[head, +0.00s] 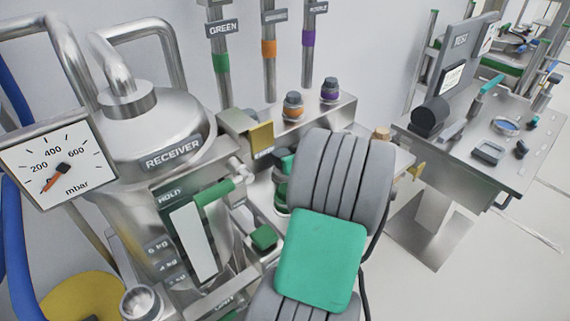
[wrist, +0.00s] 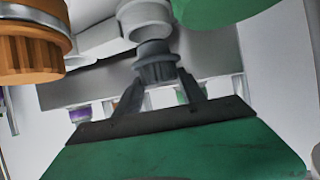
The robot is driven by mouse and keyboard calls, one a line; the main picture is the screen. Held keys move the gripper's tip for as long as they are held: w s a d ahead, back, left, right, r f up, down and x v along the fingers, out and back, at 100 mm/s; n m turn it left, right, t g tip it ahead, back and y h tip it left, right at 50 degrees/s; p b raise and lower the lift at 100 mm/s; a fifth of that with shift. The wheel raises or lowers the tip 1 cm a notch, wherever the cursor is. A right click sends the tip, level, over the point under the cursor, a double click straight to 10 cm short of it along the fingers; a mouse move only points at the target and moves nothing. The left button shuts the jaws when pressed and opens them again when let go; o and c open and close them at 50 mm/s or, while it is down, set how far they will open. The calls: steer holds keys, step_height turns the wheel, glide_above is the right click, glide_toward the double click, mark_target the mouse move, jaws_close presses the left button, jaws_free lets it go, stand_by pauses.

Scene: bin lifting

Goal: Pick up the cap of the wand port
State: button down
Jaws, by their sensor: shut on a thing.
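In the wrist view a dark grey ribbed cap (wrist: 157,62) sits between the fingertips of my gripper (wrist: 160,76). The two dark fingers are shut on its sides. Directly beyond the cap is a light grey rounded fitting (wrist: 145,16); I cannot tell whether the cap touches it or is apart from it. The green-and-dark body of my gripper fills the bottom of the wrist view. In the head view my grey and green arm hides the gripper and the held cap.
An orange ribbed cap (wrist: 28,52) and a green rounded part (wrist: 220,8) are close by in the wrist view. In the head view, orange-banded (head: 292,106) and purple-banded (head: 329,90) caps stand on a ledge. A steel receiver (head: 170,115) is left; a bench (head: 460,175) is right.

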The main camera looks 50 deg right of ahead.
steer(key=s+a+r+b, duration=0.2)
steer(key=s+a+r, duration=0.3)
steer(key=a+r, duration=0.6)
steer(key=shift+s+a+r+p, duration=0.1)
steer(key=shift+a+r+p, duration=0.15)
steer(key=shift+r+p, duration=0.45)
steer(key=shift+w+a+r+p, duration=0.1)
steer(key=shift+a+r+p, duration=0.25)
steer(key=shift+r, duration=0.55)
steer(key=shift+s+a+r+p, duration=0.1)
steer(key=shift+a+r+p, duration=0.05)
steer(key=shift+r+p, duration=0.6)
